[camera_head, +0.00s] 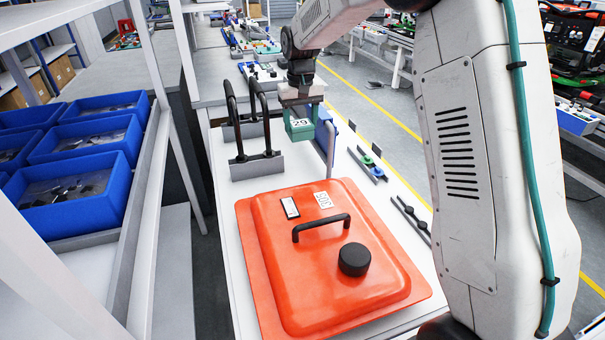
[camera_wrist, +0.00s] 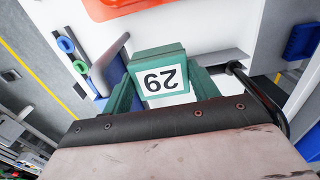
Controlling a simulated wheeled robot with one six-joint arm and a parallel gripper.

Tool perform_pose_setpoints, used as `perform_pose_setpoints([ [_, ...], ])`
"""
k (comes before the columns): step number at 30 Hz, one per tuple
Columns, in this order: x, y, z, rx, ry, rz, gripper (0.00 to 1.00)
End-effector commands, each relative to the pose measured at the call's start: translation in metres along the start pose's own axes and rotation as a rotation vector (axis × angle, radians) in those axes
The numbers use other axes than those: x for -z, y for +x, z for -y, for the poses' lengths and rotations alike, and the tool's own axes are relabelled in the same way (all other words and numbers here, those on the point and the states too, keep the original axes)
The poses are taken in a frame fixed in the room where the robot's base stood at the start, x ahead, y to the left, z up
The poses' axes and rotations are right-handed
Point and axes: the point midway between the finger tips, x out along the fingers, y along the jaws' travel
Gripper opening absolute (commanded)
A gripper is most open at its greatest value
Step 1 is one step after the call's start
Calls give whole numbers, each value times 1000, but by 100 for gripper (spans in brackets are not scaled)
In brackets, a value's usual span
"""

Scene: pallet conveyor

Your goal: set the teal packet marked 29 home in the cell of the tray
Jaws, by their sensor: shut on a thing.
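The teal packet (camera_head: 301,130) with a white label marked 29 hangs under my gripper (camera_head: 301,112), above the white bench top. In the wrist view the packet (camera_wrist: 160,55) sits between the gripper's teal fingers (camera_wrist: 163,84), and its label reads upside down. The gripper is shut on it. No tray cell can be clearly made out under the packet. Two grey upright plates with black handles (camera_head: 257,166) stand just left of it, and a blue part with a grey plate (camera_head: 331,145) stands close on its right.
A large orange cover (camera_head: 335,270) with a black handle and knob fills the near bench. Small green and blue parts (camera_head: 369,163) lie on a strip at right. Blue bins (camera_head: 70,205) stand on a shelf at left. Some bare white bench (camera_head: 222,185) shows left of the handled plates.

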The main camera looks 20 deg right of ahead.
Motion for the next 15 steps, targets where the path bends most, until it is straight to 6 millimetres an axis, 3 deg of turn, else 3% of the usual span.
perform_pose_setpoints([
  [15, -1, 120, 5, 0, -6, 5, 34],
])
